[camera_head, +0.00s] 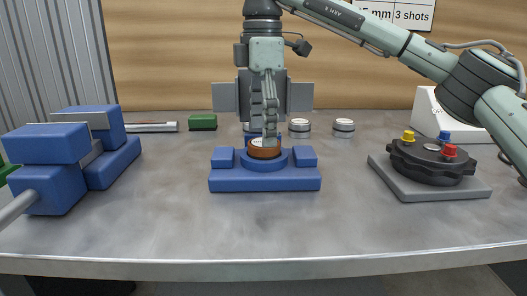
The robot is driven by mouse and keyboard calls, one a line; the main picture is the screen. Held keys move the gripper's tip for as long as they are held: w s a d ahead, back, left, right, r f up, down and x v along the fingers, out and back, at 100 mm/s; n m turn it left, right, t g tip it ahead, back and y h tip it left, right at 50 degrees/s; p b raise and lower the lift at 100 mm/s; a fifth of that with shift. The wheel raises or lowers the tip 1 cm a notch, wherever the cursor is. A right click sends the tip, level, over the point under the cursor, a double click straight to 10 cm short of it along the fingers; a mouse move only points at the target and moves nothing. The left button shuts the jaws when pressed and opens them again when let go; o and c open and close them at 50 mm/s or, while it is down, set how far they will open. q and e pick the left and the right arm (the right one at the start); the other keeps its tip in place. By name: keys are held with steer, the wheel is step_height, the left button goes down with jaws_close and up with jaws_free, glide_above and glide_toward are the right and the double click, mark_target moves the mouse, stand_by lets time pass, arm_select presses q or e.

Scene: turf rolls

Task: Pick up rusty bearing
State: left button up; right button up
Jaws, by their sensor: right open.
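The rusty bearing (261,153) is a brown-orange ring with a pale centre. It sits in the round seat of a blue fixture (265,184) in the middle of the table. My right gripper (265,140) comes down from above, pointing straight down, with its fingertips at the bearing. The fingers overlap one another in this view and hide part of the bearing's top. The gripper is open; whether a finger touches the ring cannot be told. My left gripper is not in view.
Pale-topped metal cylinders (343,128) stand behind the fixture. A blue vise (75,155) stands at the left. A black round device with coloured knobs (432,162) sits on a grey plate at the right. A green block (203,122) lies behind. The table's front is clear.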

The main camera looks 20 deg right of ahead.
steer(key=shift+d+f, duration=0.1)
steer(key=shift+f, duration=1.25)
steer(key=shift+r, duration=0.1)
steer(key=c, duration=1.5)
